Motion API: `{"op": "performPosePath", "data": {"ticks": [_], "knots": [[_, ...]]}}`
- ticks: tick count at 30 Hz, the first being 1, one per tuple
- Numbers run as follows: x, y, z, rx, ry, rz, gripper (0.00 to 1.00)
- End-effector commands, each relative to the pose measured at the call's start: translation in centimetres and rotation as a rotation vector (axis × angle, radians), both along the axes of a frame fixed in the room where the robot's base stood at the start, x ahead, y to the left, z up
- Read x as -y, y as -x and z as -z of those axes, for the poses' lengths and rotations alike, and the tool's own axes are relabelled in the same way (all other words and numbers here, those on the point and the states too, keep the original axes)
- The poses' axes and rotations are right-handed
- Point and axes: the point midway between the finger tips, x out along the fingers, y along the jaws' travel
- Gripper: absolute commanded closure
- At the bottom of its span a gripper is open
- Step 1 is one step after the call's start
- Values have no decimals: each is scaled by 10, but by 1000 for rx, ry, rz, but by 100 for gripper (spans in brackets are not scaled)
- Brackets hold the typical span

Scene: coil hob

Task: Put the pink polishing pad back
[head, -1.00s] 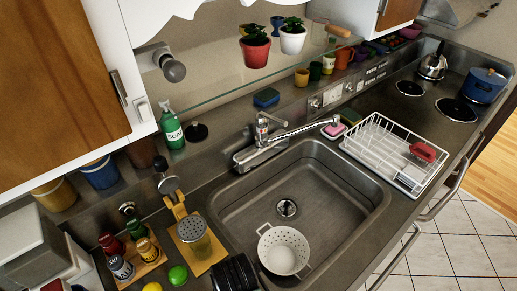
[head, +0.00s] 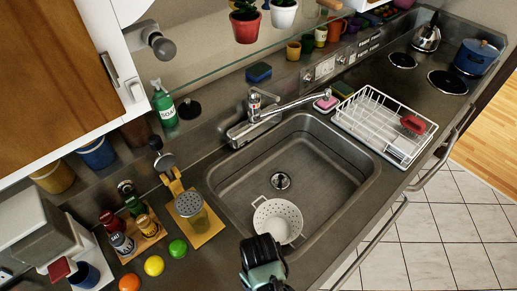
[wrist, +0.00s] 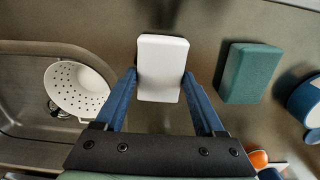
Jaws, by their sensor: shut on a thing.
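My gripper (wrist: 160,85) is shut on a white block (wrist: 160,60) with rounded corners, its blue fingers touching the block's two sides. No pink shows on the block's visible face; its underside is hidden. In the head view the dark end of my arm (head: 262,262) is at the bottom, over the counter's front side near the sink, and hides the fingers and the block. A small pink pad (head: 325,103) lies behind the sink, right of the tap. I cannot tell whether the held block is the task's pad.
A green block (wrist: 249,72) lies on the counter right of my gripper in the wrist view. The sink (head: 245,185) holds a white colander (head: 278,220). A dish rack (head: 385,128) stands right, fruit and spice bottles left. A blue mug (wrist: 307,100) is near the right edge.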

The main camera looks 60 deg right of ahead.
Motion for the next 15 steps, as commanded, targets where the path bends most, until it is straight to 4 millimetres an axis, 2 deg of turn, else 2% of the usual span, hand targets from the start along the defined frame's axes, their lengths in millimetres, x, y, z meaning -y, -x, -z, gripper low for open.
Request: {"op": "performPosePath", "data": {"ticks": [8,9,12,13,15], "knots": [[0,0,4,2,1,-1,73],[0,0,5,2,1,-1,21],[0,0,4,1,1,-1,4],[0,0,4,1,1,-1,0],[0,0,4,1,0,-1,0]]}}
